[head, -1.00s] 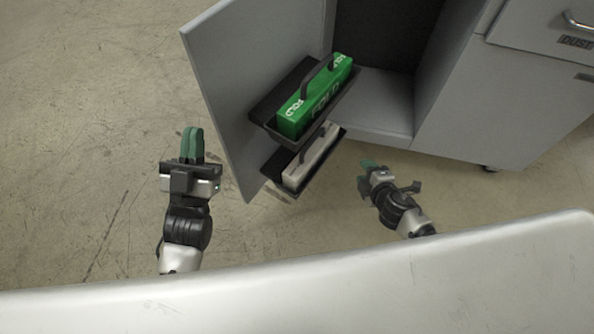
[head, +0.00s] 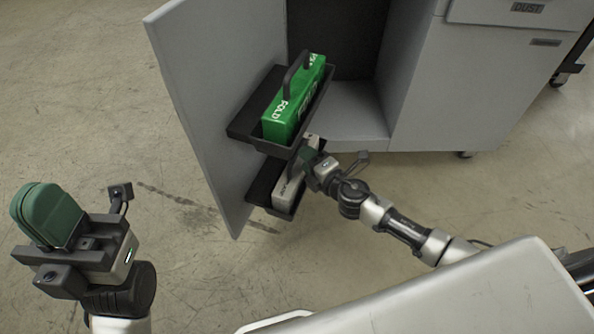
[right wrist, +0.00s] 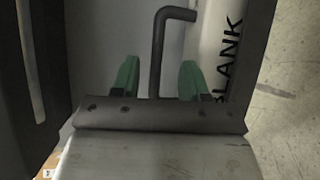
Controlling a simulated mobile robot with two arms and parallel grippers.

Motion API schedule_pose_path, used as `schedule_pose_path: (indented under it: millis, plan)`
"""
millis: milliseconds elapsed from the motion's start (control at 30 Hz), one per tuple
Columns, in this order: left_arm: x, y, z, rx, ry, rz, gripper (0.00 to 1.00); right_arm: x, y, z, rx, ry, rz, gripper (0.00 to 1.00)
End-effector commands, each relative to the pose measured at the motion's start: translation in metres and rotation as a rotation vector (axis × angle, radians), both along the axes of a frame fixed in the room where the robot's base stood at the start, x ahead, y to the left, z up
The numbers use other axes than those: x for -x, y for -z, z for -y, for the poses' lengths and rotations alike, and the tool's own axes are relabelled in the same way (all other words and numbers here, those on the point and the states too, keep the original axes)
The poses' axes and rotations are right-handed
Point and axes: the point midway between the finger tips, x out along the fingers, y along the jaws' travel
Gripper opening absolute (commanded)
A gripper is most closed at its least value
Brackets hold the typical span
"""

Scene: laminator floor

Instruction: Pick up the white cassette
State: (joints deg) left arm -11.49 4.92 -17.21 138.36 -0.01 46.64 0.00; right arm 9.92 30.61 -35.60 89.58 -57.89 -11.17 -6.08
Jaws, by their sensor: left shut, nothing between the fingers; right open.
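The white cassette (head: 288,190) sits in the lower black tray (head: 262,186) on the cabinet door, partly hidden by my right gripper (head: 309,157). In the right wrist view the white cassette (right wrist: 212,42) shows the word BLANK, and its dark bar handle (right wrist: 157,55) stands between the two green fingers of my right gripper (right wrist: 157,76). That gripper is open, with a finger on either side of the handle; I cannot tell whether either touches it. My left gripper (head: 48,216) is shut and empty, over the floor at the far left.
A green FOLD cassette (head: 293,106) sits in the upper black tray (head: 242,128), just above the lower one. The open grey door (head: 190,95) stands left of both trays. The grey cabinet (head: 455,95) is at the right. Bare floor lies to the left.

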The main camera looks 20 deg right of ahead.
Motion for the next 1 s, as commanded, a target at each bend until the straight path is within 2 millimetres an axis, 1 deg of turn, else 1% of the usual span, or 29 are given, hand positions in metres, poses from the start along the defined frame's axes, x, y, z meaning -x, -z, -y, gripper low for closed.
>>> schedule_pose_path:
  millis: [200,300,400,600,667,900,1000]
  plan:
    - [-0.002,0.000,0.001,-0.002,-0.001,0.026,0.00,-0.030,0.002,-0.009,-0.001,0.000,0.003,0.44]
    - [-0.004,-0.001,0.001,-0.004,-0.002,0.031,0.00,-0.041,0.005,-0.013,-0.001,0.000,0.002,0.44]
    - [-0.004,-0.004,0.001,-0.004,-0.002,0.041,0.00,-0.045,0.005,-0.014,-0.001,0.001,0.001,0.44]
    - [-0.004,-0.008,0.001,-0.003,-0.002,0.054,0.00,-0.046,0.005,-0.014,-0.002,0.000,-0.001,0.44]
    - [-0.004,-0.008,0.001,-0.004,-0.002,0.053,0.00,-0.045,0.005,-0.014,-0.002,0.000,-0.001,0.37]
    - [-0.004,-0.007,0.001,-0.003,-0.002,0.047,0.00,-0.045,0.005,-0.014,-0.002,0.000,-0.001,0.00]
    - [-0.004,-0.007,0.001,-0.003,-0.002,0.046,0.00,-0.045,0.005,-0.014,-0.002,0.000,-0.001,0.00]
